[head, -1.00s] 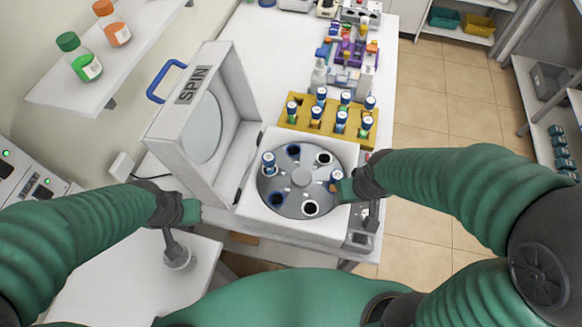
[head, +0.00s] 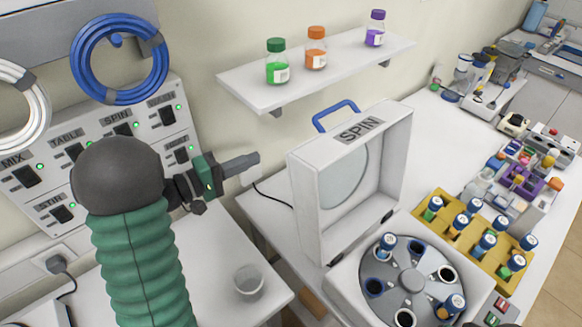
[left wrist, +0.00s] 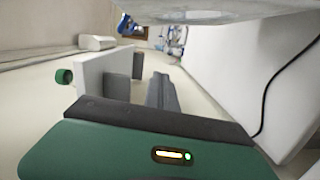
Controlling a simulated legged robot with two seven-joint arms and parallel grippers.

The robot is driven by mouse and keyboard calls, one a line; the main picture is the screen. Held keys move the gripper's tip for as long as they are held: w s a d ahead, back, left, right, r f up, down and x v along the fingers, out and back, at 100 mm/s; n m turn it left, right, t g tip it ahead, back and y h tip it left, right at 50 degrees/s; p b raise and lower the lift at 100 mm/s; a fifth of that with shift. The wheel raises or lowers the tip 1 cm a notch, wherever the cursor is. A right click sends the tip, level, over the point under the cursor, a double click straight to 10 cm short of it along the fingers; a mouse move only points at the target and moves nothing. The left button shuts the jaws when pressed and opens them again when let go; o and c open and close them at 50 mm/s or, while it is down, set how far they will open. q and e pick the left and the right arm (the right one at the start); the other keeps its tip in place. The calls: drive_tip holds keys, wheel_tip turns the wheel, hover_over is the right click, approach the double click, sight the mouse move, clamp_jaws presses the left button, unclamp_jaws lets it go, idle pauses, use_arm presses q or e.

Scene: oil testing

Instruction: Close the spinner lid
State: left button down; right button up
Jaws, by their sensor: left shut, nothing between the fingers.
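The spinner lid (head: 385,185), white with a "SPIN" label and a blue handle (head: 336,114) on its top edge, stands open and upright at the back left of the spinner (head: 345,292). The spinner's grey rotor (head: 414,272) is exposed and holds a few blue-capped vials. My left gripper (head: 256,160) is shut and empty, left of the lid and apart from it, pointing right. Its fingers (left wrist: 163,92) also show in the left wrist view. My right gripper is out of the head view.
A wall shelf (head: 290,92) with bottles is above the lid. A switch panel (head: 120,150) with labelled switches is behind my left arm. A cup (head: 249,284) stands on the table below. A yellow rack (head: 440,227) of vials is right of the spinner.

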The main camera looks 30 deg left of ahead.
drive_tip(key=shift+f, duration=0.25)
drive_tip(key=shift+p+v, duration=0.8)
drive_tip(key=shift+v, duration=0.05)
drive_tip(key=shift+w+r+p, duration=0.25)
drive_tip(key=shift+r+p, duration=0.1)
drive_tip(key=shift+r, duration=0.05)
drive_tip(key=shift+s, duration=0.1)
use_arm(q)
drive_tip(key=w+d+r+n+h, duration=0.1)
drive_tip(key=w+d+r+h, duration=0.1)
drive_tip(key=d, duration=0.8)
drive_tip(key=shift+w+g+h, duration=0.3)
drive_tip(key=shift+g, duration=0.1)
drive_tip(key=shift+w+d, duration=0.1)
drive_tip(key=shift+w, duration=0.1)
